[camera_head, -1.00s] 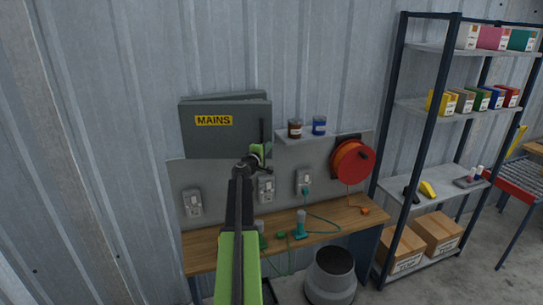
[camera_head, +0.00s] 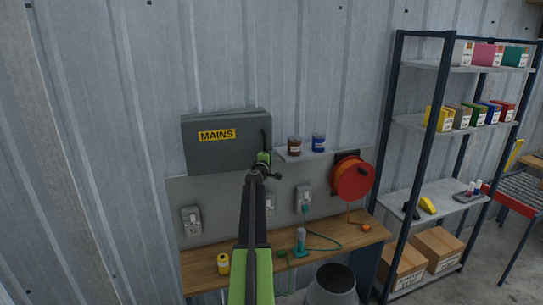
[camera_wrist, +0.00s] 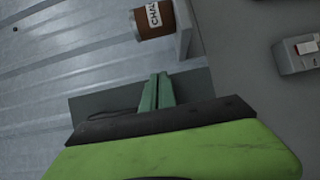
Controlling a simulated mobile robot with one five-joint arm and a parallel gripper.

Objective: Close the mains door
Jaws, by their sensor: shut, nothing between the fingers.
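The grey mains box (camera_head: 190,120) hangs on the corrugated wall, left of centre in the head view. Its grey door (camera_head: 222,152) bears a yellow MAINS label (camera_head: 216,135) and now lines up closely with the box; whether it is fully flush I cannot tell. My gripper (camera_head: 265,150) is at the door's right edge, its fingers shut and empty. In the wrist view, the shut green fingers (camera_wrist: 157,88) appear in front of a dark grey panel (camera_wrist: 90,105), probably part of the mains box. Contact with the door cannot be made out.
A small shelf with a brown jar (camera_head: 294,146) and a blue jar (camera_head: 318,142) is close on the right; the brown jar also shows in the wrist view (camera_wrist: 153,20). An orange cable reel (camera_head: 352,180), sockets and a wooden bench (camera_head: 350,236) lie around and below.

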